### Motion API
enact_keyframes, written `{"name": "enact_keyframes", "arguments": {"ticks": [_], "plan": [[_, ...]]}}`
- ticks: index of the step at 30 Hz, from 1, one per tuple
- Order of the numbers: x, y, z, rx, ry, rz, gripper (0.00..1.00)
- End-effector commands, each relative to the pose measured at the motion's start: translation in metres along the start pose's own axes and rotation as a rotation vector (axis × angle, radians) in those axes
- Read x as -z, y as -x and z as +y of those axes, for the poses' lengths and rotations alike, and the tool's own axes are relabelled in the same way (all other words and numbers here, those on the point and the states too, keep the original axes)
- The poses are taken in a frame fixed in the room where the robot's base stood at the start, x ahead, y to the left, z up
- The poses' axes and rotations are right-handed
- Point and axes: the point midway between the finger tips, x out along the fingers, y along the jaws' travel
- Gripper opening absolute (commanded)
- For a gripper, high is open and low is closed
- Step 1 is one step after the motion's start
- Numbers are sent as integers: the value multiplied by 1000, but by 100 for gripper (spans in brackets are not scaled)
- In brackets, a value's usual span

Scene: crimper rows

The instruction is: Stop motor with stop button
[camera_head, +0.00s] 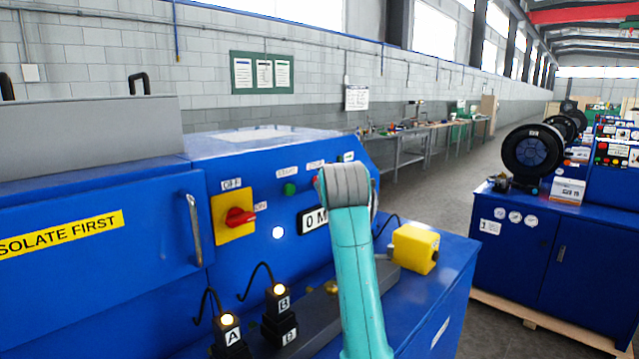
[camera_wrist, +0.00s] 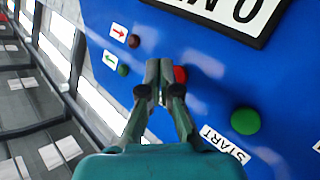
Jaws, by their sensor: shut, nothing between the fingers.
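The red button (camera_wrist: 181,74), taken as the stop button, is on the blue panel in the wrist view, just right of my gripper's fingertips and partly hidden by one finger. A sliver of red (camera_head: 315,180) shows in the head view beside my teal arm. My gripper (camera_wrist: 160,66) is shut and empty, its tips close to the panel; I cannot tell if they touch the button. The green START button (camera_wrist: 245,121) is to the right, and it also shows in the head view (camera_head: 290,188). In the head view my arm hides the gripper and part of the panel.
A yellow plate with a red rotary switch (camera_head: 238,216) and a display reading "0 M" (camera_head: 314,219) are on the panel. A yellow box (camera_head: 415,248) stands on the bench to the right. Black blocks A (camera_head: 229,338) and B (camera_head: 280,305) stand in front. Small arrow-labelled buttons (camera_wrist: 124,70) lie left.

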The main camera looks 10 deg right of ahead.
Motion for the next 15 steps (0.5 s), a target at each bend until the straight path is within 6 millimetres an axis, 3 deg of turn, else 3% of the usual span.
{"name": "enact_keyframes", "arguments": {"ticks": [8, 15], "plan": [[-1, 1, 1, 0, 0, 0, 0], [-10, 13, 10, -2, -2, 0, 0]]}}
